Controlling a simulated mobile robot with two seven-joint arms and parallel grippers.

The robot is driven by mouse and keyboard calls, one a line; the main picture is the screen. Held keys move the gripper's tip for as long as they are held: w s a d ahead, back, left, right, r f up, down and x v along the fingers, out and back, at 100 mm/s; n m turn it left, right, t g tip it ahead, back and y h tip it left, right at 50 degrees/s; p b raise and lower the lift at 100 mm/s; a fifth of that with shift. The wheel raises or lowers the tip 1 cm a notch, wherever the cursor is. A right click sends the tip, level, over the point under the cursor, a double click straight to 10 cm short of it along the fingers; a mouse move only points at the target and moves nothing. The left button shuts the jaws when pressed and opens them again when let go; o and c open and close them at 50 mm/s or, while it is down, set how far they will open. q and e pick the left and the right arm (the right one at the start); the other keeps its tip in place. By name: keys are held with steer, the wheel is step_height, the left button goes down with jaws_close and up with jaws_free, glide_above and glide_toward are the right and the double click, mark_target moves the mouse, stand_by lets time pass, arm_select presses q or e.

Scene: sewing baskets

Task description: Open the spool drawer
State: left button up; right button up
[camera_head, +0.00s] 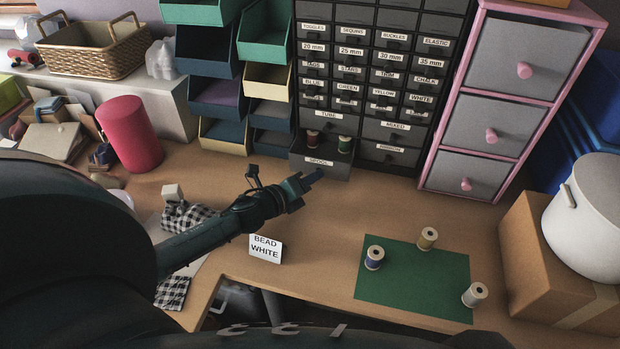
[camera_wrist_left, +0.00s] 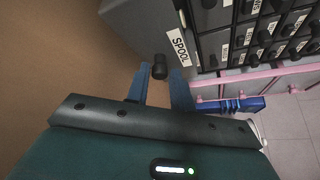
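The spool drawer (camera_head: 320,172) is the grey drawer labelled SPOOL low in the dark drawer cabinet. It stands out from the cabinet front, and a reddish spool (camera_head: 312,138) and a green spool (camera_head: 344,143) show inside it. Its SPOOL label (camera_wrist_left: 180,47) and dark round knob (camera_wrist_left: 160,68) show in the left wrist view. My left gripper (camera_head: 314,177) is in front of the drawer. In the wrist view its two blue fingers (camera_wrist_left: 160,75) are on either side of the knob, with narrow gaps, so it looks open. My right gripper is not in view.
A green mat (camera_head: 400,283) with several thread spools lies at the front right. A BEAD WHITE card (camera_head: 265,249) stands below my left arm. A pink-framed drawer unit (camera_head: 477,125) stands right of the cabinet, stacked bins (camera_head: 222,132) to its left. The tabletop right of my gripper is clear.

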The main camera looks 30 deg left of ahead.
arm_select(q)
steer(key=o, duration=0.3)
steer(key=v, duration=1.3)
steer(key=shift+s, duration=0.1)
steer(key=shift+a, duration=0.1)
steer(key=shift+r, duration=0.1)
